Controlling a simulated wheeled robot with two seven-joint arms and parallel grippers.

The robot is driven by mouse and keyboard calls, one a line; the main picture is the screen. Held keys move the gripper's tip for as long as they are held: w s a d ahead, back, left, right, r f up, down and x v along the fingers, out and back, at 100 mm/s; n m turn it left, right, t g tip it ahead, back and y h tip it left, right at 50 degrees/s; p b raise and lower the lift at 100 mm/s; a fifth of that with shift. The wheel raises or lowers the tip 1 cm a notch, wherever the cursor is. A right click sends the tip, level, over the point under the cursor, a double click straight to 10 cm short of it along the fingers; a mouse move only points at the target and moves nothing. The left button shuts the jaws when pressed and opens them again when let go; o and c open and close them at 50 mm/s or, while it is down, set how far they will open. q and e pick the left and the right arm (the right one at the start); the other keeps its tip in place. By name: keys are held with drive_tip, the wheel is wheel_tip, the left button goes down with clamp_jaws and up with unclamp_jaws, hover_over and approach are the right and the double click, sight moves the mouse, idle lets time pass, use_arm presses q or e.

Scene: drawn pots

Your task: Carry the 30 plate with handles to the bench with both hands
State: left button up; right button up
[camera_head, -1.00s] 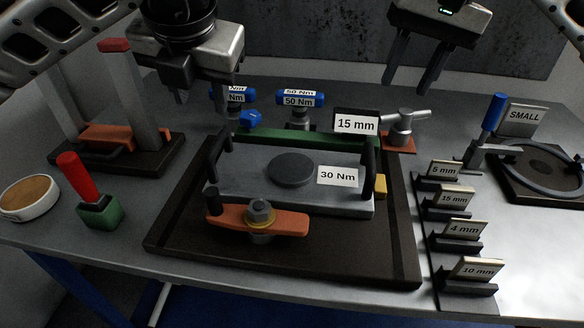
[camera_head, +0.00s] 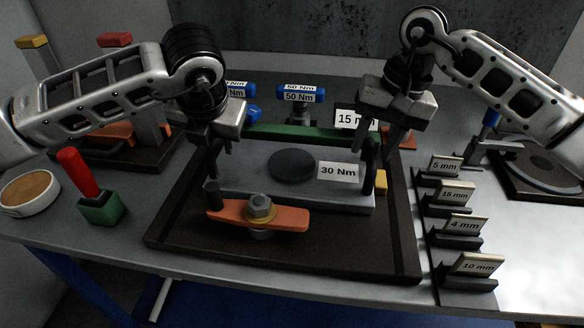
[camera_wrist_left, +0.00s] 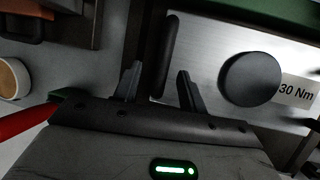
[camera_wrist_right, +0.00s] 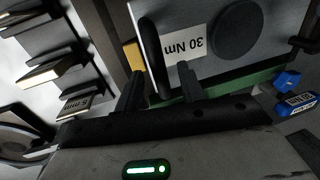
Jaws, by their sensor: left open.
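The grey plate (camera_head: 245,180), labelled 30 Nm and bearing a dark round disc, lies in the dark fixture on the bench (camera_head: 120,235). It has a black upright handle at each end. My left gripper (camera_head: 222,158) is open above the left handle, and that handle (camera_wrist_left: 171,55) shows between its fingers in the left wrist view. My right gripper (camera_head: 378,150) is open above the right handle (camera_head: 369,178). In the right wrist view that handle (camera_wrist_right: 152,50) lies between the parted fingers. Neither gripper visibly touches a handle.
An orange clamp lever (camera_head: 285,219) with a nut crosses the plate's front edge. A green bar (camera_head: 300,132) runs behind it. A red-handled tool (camera_head: 78,172) stands left; several labelled gauge blocks (camera_head: 455,228) stand right. The bench's front left is clear.

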use_arm(q)
drive_tip(key=shift+x, duration=1.05)
use_arm(e)
drive_tip(key=shift+a+f, duration=0.2)
drive_tip(key=shift+f, duration=0.85)
use_arm(q)
clamp_jaws()
use_arm(e)
clamp_jaws()
use_arm(q)
drive_tip(key=shift+w+r, duration=0.15)
drive_tip(key=shift+r, duration=0.2)
use_arm(e)
drive_tip(key=shift+w+r, duration=0.1)
drive_tip(key=shift+r, duration=0.2)
use_arm(q)
drive_tip(key=shift+w, duration=0.1)
use_arm(e)
drive_tip(key=shift+w, duration=0.1)
